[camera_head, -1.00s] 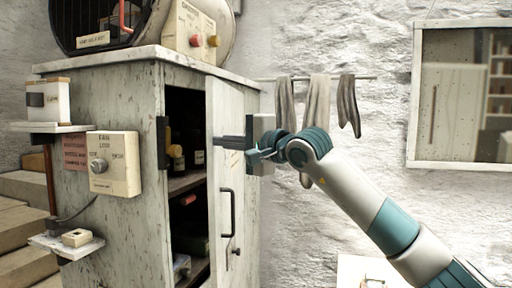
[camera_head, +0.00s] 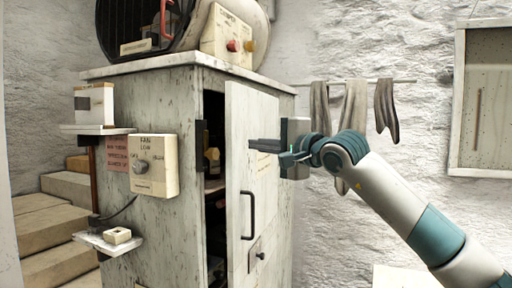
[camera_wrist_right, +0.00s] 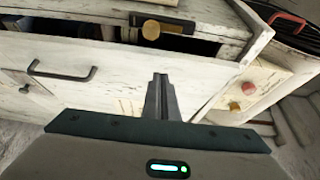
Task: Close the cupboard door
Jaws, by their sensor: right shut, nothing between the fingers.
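The cupboard (camera_head: 170,215) is a worn, pale wooden cabinet in the head view. Its door (camera_head: 262,195) stands partly open, with a narrow dark gap on its left showing bottles on shelves inside. The door has a dark bar handle (camera_head: 248,215); the handle also shows in the right wrist view (camera_wrist_right: 62,76). My right gripper (camera_head: 252,145) is shut and empty, in front of the door's upper part, above the handle. In the right wrist view its fingers (camera_wrist_right: 160,85) point at the door face; I cannot tell whether they touch it. My left gripper is out of view.
A control box (camera_head: 153,165) and small shelves (camera_head: 108,243) stick out from the cupboard's left side. Cloths (camera_head: 353,105) hang from a rail on the wall behind. A drum-like machine (camera_head: 145,25) sits on top. Stone steps (camera_head: 50,220) lie at the left.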

